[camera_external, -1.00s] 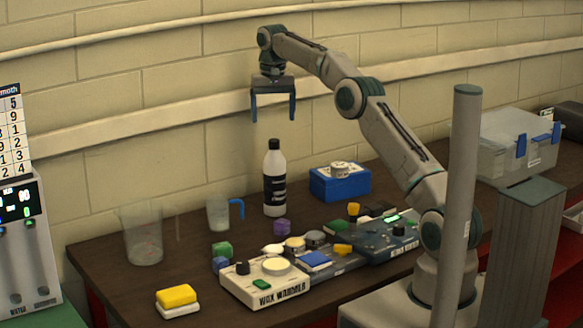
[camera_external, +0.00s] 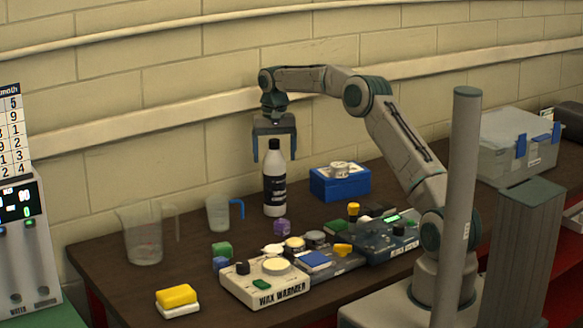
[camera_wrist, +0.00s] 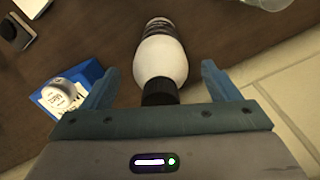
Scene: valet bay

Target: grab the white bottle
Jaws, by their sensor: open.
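The white bottle (camera_external: 275,175) stands upright on the dark table, with a black cap and a black label. My gripper (camera_external: 274,160) is open above it, its fingers on either side of the cap in the picture. In the wrist view the bottle (camera_wrist: 163,62) lies between the two spread fingers of my gripper (camera_wrist: 160,82), its black cap close to the palm. I see gaps between the bottle and both fingers.
A blue box (camera_external: 340,184) with a white jar on top stands right of the bottle. A clear jug with a blue handle (camera_external: 219,213) and a larger clear jug (camera_external: 144,238) stand to the left. A wax warmer (camera_external: 265,283) and small items crowd the front. The wall is close behind.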

